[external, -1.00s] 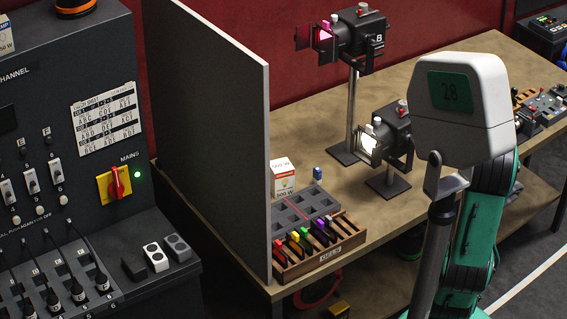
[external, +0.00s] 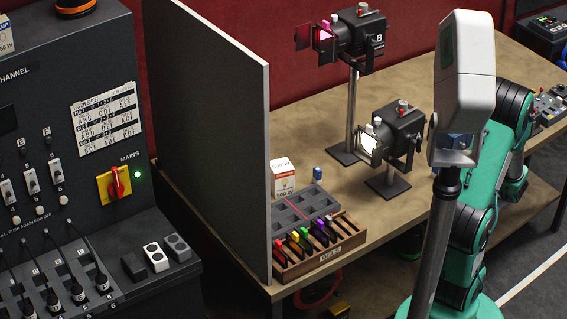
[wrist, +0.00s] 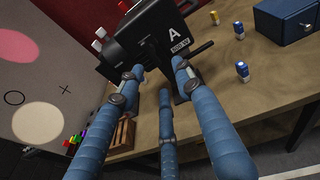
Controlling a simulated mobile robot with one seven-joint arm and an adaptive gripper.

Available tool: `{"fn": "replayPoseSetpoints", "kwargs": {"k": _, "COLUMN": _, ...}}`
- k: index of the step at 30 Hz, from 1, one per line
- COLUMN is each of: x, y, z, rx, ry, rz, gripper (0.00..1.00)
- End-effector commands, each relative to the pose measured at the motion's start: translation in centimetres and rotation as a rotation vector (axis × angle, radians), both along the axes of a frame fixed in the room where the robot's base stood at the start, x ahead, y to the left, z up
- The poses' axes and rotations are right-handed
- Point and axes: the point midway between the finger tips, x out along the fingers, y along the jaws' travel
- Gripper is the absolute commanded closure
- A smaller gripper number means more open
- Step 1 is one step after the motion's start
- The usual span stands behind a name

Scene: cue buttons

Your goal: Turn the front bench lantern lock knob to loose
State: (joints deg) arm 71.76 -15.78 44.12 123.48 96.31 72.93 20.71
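The front bench lantern (external: 400,125) is black with a lit lens.
The rear lantern (external: 355,38) marked "B" stands on a taller post behind. A grey panel (external: 215,130) is at the left, beside a wooden rack (external: 330,256) of coloured filters.

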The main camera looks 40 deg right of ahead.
Motion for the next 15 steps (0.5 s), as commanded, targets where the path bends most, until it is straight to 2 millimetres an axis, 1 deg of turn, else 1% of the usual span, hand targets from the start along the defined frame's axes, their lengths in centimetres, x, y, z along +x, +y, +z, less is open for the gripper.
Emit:
{"fn": "replayPoseSetpoints", "kwargs": {"k": 1, "x": -1.2, "y": -0.1, "z": -0.1, "rx": 0.032, "ry": -0.026, "rz": -0.004, "gripper": 0.65}}
{"fn": "replayPoseSetpoints", "kwargs": {"k": 6, "x": -4.0, "y": 0.4, "z": -0.6, "rx": 0.100, "ry": -0.121, "rz": -0.007, "gripper": 0.65}}
{"fn": "replayPoseSetpoints", "kwargs": {"k": 10, "x": -5.4, "y": 0.6, "z": -0.6, "rx": 0.128, "ry": -0.173, "rz": -0.011, "gripper": 0.65}}
{"fn": "replayPoseSetpoints", "kwargs": {"k": 15, "x": -6.0, "y": 0.8, "z": -0.7, "rx": 0.143, "ry": -0.201, "rz": -0.014, "gripper": 0.65}}
